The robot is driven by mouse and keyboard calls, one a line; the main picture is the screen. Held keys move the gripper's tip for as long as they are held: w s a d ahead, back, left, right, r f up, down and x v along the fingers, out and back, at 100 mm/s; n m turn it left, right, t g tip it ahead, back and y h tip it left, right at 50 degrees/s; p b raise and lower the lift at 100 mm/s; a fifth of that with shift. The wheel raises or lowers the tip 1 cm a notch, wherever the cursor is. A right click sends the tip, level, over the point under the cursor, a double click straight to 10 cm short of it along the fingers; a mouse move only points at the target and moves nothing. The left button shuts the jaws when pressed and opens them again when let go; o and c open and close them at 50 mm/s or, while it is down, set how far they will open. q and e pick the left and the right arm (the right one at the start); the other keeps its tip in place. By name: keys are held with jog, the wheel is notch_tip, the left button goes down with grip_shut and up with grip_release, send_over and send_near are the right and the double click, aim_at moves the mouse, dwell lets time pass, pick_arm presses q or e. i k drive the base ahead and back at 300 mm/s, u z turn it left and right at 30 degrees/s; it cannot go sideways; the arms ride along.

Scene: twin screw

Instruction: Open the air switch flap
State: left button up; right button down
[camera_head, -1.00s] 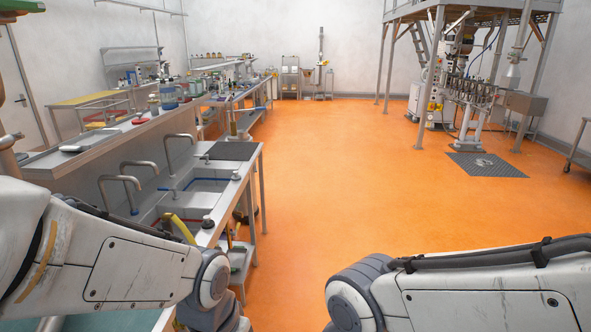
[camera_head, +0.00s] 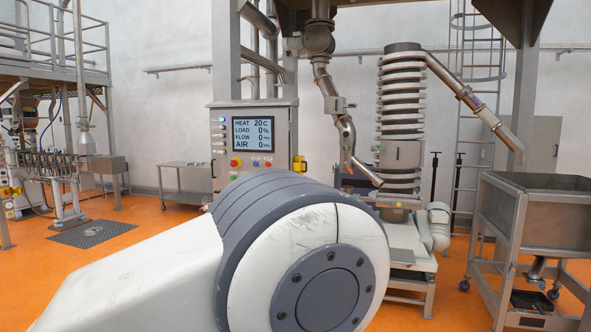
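A grey control cabinet (camera_head: 282,110) stands near the middle, with a screen (camera_head: 253,132) reading HEAT 20 C, LOAD 0 %, FLOW 0 and AIR 0. A red button on a yellow base (camera_head: 236,162) and small coloured buttons sit below the screen. A yellow part (camera_head: 299,164) sits at the cabinet's right edge. I cannot tell which part is the air switch flap. One of my arms fills the lower middle and hides the cabinet's bottom. Neither gripper is in view.
A coiled metal column (camera_head: 402,95) stands right of the cabinet. A steel hopper on wheels (camera_head: 538,215) is at the far right. A small steel table (camera_head: 185,182) stands left of the cabinet.

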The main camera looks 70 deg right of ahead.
aim_at(300, 167)
jog(key=z, duration=2.5)
jog(key=i, duration=0.4)
jog(key=z, duration=0.6)
jog(key=i, duration=1.65)
jog(key=u, duration=0.55)
jog(key=i, duration=1.3)
jog(key=u, duration=0.7)
